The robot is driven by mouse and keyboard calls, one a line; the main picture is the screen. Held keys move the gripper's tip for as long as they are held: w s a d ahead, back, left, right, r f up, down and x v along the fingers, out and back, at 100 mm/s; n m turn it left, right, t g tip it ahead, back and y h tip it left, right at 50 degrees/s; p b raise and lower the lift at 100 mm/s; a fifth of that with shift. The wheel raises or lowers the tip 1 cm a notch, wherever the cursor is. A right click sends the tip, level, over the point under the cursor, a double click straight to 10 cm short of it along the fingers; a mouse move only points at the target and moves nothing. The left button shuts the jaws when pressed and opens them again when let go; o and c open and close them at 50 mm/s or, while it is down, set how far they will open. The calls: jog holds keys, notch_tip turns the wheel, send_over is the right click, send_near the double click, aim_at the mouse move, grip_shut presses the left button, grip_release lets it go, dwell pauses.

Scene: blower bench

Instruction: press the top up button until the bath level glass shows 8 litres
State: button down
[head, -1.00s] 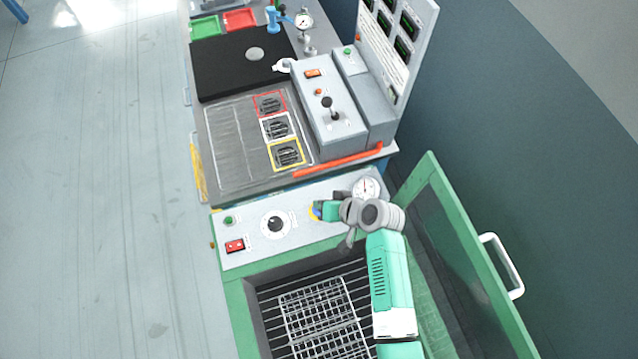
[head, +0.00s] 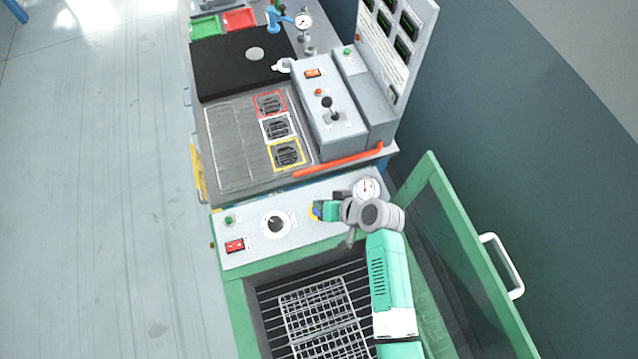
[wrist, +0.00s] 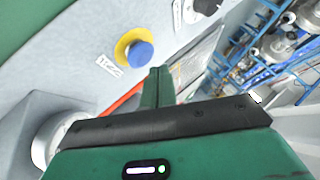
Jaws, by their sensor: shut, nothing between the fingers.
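A blue push button (wrist: 139,55) with a yellow collar sits on the grey panel in the wrist view. A small label beside it is too blurred to read. In the head view only a bit of its blue and yellow (head: 316,212) shows beside my gripper (head: 326,210). My gripper is shut and empty. In the wrist view its green fingertips (wrist: 160,73) lie just to the lower right of the button. I cannot tell how far they stand off the panel. I cannot make out the bath level glass or a litre reading in either view.
The panel also carries a round white gauge (head: 366,188), a black dial knob (head: 275,224), a green button (head: 229,220) and a red switch (head: 235,246). Below is an open bath with wire racks (head: 320,310). Its raised green lid (head: 470,260) stands at the right.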

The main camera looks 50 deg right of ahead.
jog(key=shift+f, duration=0.1)
jog(key=shift+f+b, duration=0.35)
jog(key=shift+f+b, duration=0.3)
jog(key=shift+f, duration=0.1)
dwell(0.7)
dwell(0.4)
jog(key=shift+r+p, duration=0.75)
jog(key=shift+r, duration=0.05)
jog(key=shift+r, duration=0.1)
notch_tip(320, 180, up, 5)
jog(key=p, duration=0.4)
jog(key=shift+p, duration=0.3)
